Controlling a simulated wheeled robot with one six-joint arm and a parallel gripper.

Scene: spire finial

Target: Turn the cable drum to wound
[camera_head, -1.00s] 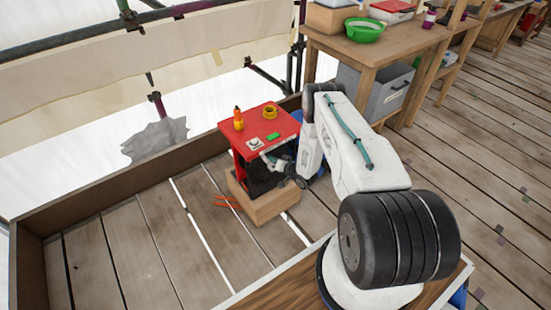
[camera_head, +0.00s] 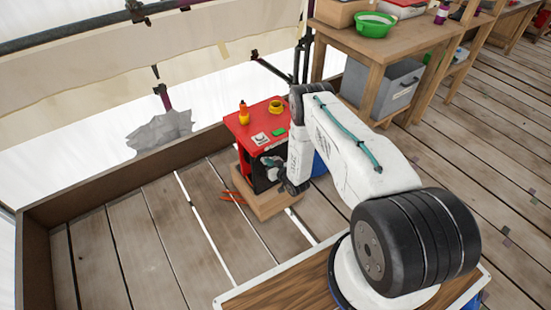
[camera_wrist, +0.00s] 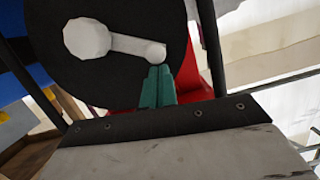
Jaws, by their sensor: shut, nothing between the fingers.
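The cable drum fills the upper part of the wrist view as a round black disc (camera_wrist: 100,75). A white crank (camera_wrist: 115,42) runs from its hub at upper left to a round knob at right. My gripper (camera_wrist: 157,70) has its teal fingers shut together with nothing between them. The fingertips are right at the underside of the knob; whether they touch it I cannot tell. In the head view the drum's dark side (camera_head: 262,180) shows under a red-topped stand (camera_head: 245,125), partly hidden by my arm.
The stand rests on a wooden block (camera_head: 268,204). An orange bottle (camera_head: 244,113), a yellow ring (camera_head: 276,107) and a green piece (camera_head: 278,132) are on its top. Red-orange rods (camera_head: 232,197) lie beside it. A workbench (camera_head: 370,50) with a grey bin (camera_head: 392,90) stands behind.

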